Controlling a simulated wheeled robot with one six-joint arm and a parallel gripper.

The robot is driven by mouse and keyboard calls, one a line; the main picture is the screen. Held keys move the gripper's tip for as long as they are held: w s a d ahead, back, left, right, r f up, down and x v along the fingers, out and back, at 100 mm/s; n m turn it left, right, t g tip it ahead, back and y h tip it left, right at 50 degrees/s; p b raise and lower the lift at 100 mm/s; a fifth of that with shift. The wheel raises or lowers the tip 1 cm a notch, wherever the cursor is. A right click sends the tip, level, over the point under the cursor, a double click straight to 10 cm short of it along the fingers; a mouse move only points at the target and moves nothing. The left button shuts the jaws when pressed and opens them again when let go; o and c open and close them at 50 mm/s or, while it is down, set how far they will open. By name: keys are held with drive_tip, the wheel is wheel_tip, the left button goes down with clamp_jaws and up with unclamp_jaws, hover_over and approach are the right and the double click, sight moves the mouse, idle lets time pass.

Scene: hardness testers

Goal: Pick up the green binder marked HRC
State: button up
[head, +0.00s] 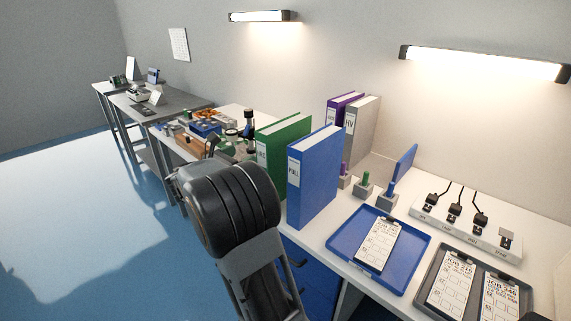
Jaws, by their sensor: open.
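The green binder (273,142) stands upright on the white bench, left of and behind a blue binder. Its pale spine label is partly readable, and my arm covers the lower part of its spine. The blue binder (315,178), labelled FULL or similar, stands close in front of it on the right. My arm's dark rounded link fills the lower middle of the head view. My gripper (212,143) is mostly hidden behind that link; only a small dark part seems to show above it, left of the green binder. Nothing is seen held in it.
A purple binder (337,110) and a grey binder (361,125) stand behind. Small blocks with coloured pegs sit right of the blue binder. A blue tray (345,247) and a dark tray (423,282) hold clipboards. Testers and boxes crowd the bench at left; the blue floor (70,200) is clear.

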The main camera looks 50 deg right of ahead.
sight(260, 147)
drive_tip(key=d, duration=0.7)
drive_tip(key=shift+s, duration=0.1)
drive_tip(key=shift+s+d+r+p, duration=0.15)
drive_tip(key=shift+d+p, duration=0.1)
drive_tip(key=shift+d, duration=1.1)
drive_tip(key=shift+s+d+r+p, duration=0.1)
drive_tip(key=shift+s+d+p, duration=0.1)
drive_tip(key=shift+d, duration=1.1)
drive_tip(key=shift+c, duration=0.2)
drive_tip(key=shift+f, duration=0.1)
clamp_jaws()
drive_tip(key=shift+w, duration=0.1)
